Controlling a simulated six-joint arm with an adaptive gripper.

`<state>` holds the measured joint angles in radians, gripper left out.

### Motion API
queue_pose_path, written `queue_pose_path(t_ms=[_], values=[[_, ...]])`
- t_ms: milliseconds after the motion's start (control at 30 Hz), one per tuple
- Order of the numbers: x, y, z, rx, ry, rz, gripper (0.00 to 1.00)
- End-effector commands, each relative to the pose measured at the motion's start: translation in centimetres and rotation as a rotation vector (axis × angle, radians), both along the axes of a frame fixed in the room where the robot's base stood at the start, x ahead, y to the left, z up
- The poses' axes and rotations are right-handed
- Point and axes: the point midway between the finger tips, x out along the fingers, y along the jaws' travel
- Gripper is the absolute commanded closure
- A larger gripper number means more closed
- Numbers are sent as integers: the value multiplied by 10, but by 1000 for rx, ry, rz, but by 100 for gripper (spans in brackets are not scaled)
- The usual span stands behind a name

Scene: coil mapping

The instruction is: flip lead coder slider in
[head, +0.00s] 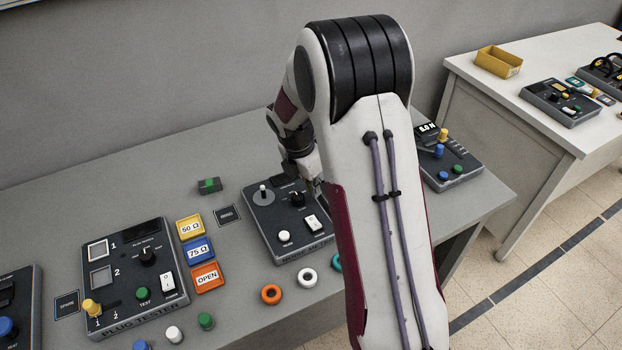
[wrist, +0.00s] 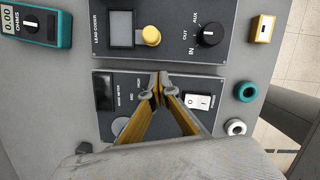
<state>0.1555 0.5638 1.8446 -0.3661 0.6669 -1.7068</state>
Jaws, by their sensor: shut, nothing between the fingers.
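The lead coder panel (wrist: 178,55) is at the top of the wrist view, with its label running sideways. It carries a yellow knob (wrist: 151,36) beside a grey window (wrist: 121,30). To their right is a black knob (wrist: 208,32) with a white mark, among the labels OUT, AUX and IN. My gripper (wrist: 157,91) is shut and empty over the noise meter panel, just below the lead coder's near edge, apart from both knobs. In the head view the lead coder is not visible; my arm covers that area.
The noise meter (head: 290,222) has a white switch (wrist: 198,101) close beside my fingers. In the head view, the plug tester (head: 130,272) and coloured tiles (head: 198,249) stand to the left.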

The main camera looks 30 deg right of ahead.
Motion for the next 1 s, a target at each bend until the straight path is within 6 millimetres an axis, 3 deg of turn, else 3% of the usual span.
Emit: queue_pose_path(t_ms=[300,867,1000], values=[[9,-33,2,0,-3,-1,100],[11,-39,2,0,-2,0,100],[11,-49,2,0,-3,-2,100]])
